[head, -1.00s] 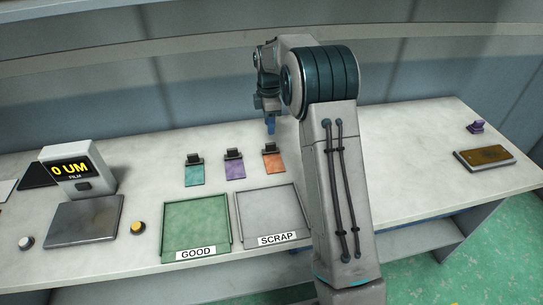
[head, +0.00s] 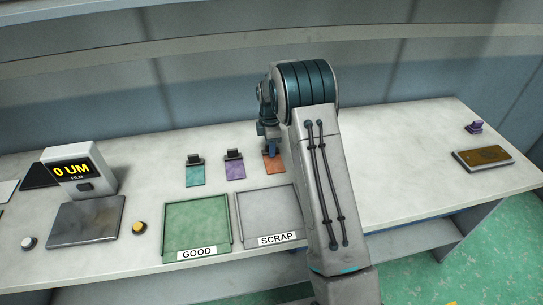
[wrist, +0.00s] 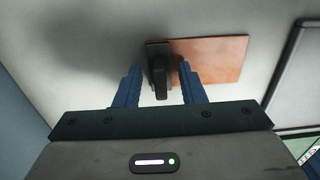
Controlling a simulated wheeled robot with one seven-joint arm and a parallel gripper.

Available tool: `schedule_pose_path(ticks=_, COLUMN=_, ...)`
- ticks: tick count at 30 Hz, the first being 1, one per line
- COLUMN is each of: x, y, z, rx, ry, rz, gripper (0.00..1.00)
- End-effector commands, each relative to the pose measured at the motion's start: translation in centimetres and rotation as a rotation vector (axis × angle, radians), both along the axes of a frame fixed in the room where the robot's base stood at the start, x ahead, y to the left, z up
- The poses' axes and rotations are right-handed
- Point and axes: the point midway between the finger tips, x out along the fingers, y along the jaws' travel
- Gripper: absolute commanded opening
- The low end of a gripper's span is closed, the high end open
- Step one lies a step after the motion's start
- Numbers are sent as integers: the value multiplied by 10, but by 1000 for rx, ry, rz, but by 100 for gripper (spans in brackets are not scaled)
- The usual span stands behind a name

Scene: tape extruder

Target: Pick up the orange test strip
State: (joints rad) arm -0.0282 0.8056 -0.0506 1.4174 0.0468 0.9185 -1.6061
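The orange test strip (head: 274,165) lies flat on the white bench, to the right of the purple strip; it also shows in the wrist view (wrist: 220,57). A black clip (wrist: 158,66) stands at one end of it. My gripper (wrist: 160,78) is open, its two blue fingers on either side of the clip with a gap visible to each. In the head view my gripper (head: 270,148) is low over the clip end and hides the clip. Whether the fingers touch anything cannot be told.
A purple strip (head: 235,170) and a teal strip (head: 195,175), each with a black clip, lie to the left. The green GOOD tray (head: 197,222) and the grey SCRAP tray (head: 264,213) are in front. A film gauge (head: 72,172) stands at left. The right bench is mostly clear.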

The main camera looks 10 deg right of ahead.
Motion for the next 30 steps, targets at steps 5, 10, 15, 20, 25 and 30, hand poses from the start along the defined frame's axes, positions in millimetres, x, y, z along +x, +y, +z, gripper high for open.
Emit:
schedule_pose_path(ticks=5, x=0, y=0, z=0, rx=0, ry=0, rz=0, gripper=3)
schedule_pose_path(ticks=10, x=0, y=0, z=0, rx=0, ry=0, rz=0, gripper=0)
schedule_pose_path(ticks=15, x=0, y=0, z=1, rx=0, ry=0, rz=0, gripper=0)
schedule_pose_path(ticks=20, x=0, y=0, z=7, rx=0, ry=-2, rz=0, gripper=0)
schedule_pose_path(ticks=25, x=1, y=0, z=31, rx=0, ry=-4, rz=0, gripper=0)
schedule_pose_path(ticks=30, x=-19, y=-9, z=52, rx=0, ry=-1, rz=-2, gripper=0)
